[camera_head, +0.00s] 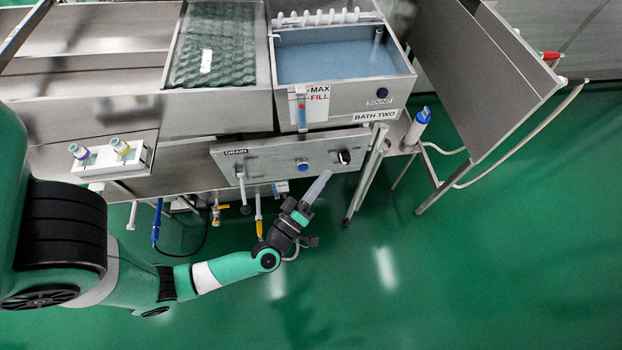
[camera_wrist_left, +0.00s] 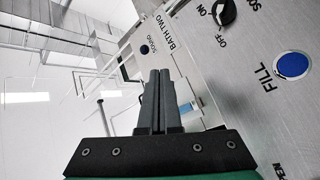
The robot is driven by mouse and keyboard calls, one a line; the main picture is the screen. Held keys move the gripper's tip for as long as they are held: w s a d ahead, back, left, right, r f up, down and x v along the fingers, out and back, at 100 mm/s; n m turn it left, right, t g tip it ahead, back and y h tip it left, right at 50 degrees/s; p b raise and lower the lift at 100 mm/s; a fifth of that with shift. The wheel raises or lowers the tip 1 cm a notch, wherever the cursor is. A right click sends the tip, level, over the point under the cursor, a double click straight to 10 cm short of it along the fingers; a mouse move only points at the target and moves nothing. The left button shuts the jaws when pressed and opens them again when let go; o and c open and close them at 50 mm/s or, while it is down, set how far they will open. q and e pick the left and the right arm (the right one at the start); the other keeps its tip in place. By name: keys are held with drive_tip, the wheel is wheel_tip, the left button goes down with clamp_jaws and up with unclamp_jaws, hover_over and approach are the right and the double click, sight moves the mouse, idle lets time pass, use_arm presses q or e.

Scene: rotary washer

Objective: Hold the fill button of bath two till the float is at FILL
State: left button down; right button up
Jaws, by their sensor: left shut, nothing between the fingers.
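The blue FILL button (camera_head: 303,167) sits on the front panel below bath two (camera_head: 348,98); it also shows large in the left wrist view (camera_wrist_left: 292,66). My left gripper (camera_head: 326,173) is shut and empty, its fingertips right of the button in the head view and apart from it. In the left wrist view the closed fingers (camera_wrist_left: 160,72) are left of the button. The level gauge (camera_head: 302,115) is on the bath's front beside the MAX/FILL label (camera_head: 318,91). A small red piece shows in its tube, too small to read its level surely. My right gripper is out of view.
The panel also carries a black knob (camera_head: 344,157) right of the button and a DRAIN handle (camera_head: 240,173) at left. A blue SOUND button (camera_head: 382,92) is on the bath's front. Valves (camera_head: 259,225) hang below the panel. Open green floor (camera_head: 440,290) lies in front.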

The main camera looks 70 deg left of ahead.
sight(303, 168)
use_arm(q)
drive_tip(key=s+f+b, duration=0.2)
drive_tip(key=f+b, duration=0.1)
drive_tip(key=f, duration=0.4)
drive_tip(key=s+f+m+g+h+b, duration=0.1)
drive_tip(key=s+f+b, duration=0.2)
drive_tip(key=f, duration=0.3)
drive_tip(key=shift+f+b, duration=0.35)
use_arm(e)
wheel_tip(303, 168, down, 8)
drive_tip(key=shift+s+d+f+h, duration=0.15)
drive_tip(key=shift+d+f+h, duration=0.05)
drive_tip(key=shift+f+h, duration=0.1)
use_arm(q)
drive_tip(key=w+a+b, duration=0.2)
drive_tip(key=a+b, duration=0.6)
drive_tip(key=shift+a+b, duration=0.25)
drive_tip(key=shift+b, duration=0.05)
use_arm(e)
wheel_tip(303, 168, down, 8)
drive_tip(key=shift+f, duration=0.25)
